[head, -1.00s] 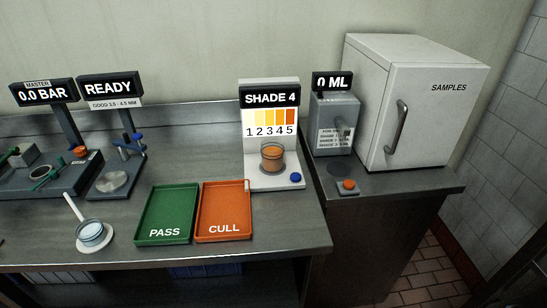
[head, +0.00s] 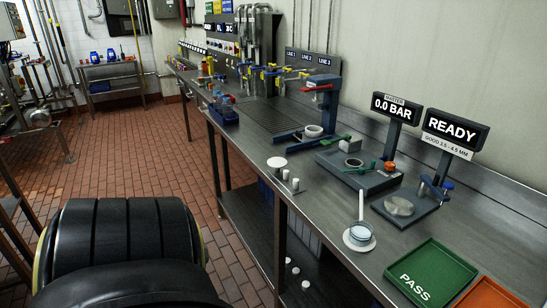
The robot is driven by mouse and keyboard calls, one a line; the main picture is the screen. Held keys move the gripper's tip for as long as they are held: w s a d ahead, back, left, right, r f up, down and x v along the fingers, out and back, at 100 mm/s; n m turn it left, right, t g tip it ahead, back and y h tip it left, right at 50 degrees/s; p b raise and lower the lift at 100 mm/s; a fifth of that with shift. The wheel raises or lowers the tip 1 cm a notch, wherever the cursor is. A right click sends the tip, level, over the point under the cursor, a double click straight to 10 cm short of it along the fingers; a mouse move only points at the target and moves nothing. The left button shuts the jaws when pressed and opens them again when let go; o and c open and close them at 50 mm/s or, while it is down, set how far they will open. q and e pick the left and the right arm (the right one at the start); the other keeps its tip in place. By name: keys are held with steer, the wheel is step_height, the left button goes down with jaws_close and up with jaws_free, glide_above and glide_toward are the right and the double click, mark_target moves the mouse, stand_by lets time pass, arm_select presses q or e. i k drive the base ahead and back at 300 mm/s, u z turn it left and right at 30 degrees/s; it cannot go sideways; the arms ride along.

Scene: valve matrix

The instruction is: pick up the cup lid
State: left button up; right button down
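No thing in the head view is plainly marked as the cup lid. A flat white disc (head: 277,163) lies near the front edge of the bench, beside two small white cylinders (head: 291,180); I cannot tell if it is the lid. Neither of my grippers is in view. A large black rounded link of mine fills the lower left.
On the steel bench (head: 235,150) stand a green PASS tray (head: 432,270), an orange tray (head: 488,296), a READY gauge (head: 455,128), a 0.0 BAR fixture (head: 360,172) and a blue press (head: 324,90). Valves line the back. The tiled floor (head: 150,160) left of the bench is open.

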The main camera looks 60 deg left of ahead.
mark_target(275, 162)
steer(key=u, duration=2.05)
steer(key=k, duration=1)
steer(key=u, duration=0.75)
steer(key=i, duration=0.5)
steer(key=u, duration=0.45)
steer(key=i, duration=2)
steer(key=z, duration=0.95)
steer(key=i, duration=1.1)
steer(key=z, duration=1.25)
